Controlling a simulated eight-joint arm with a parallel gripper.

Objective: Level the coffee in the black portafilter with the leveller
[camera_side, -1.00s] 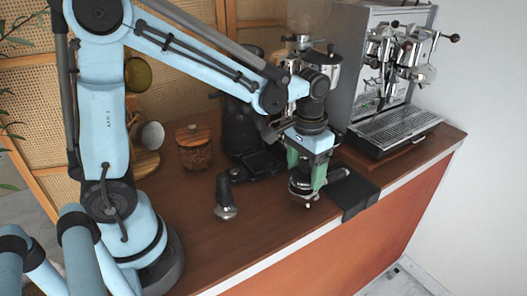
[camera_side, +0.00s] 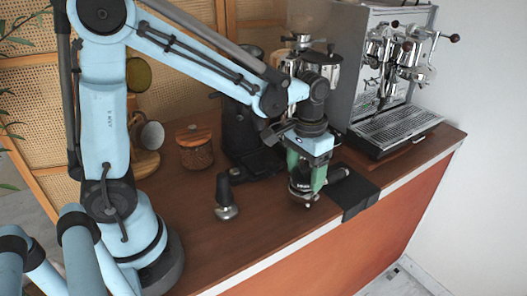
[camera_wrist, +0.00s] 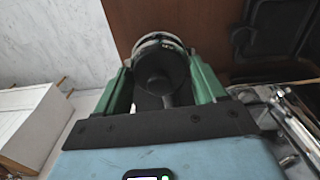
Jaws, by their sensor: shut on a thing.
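My gripper (camera_side: 305,184) points down over the front part of the counter, its green fingers on either side of the dark leveller (camera_wrist: 160,68). The fingers are shut on the leveller. The leveller sits at the top of the portafilter, whose silver rim (camera_wrist: 158,38) shows around it in the wrist view. In the side view the portafilter (camera_side: 305,199) is partly hidden by the fingers, and its black handle (camera_side: 338,174) points right. The coffee inside is hidden.
A black mat (camera_side: 358,194) lies over the counter edge on the right. A tamper-like tool (camera_side: 226,208) with a black handle stands to the left. A wooden-lidded jar (camera_side: 195,152), a grinder (camera_side: 238,130) and the espresso machine (camera_side: 385,75) stand behind. The front left counter is clear.

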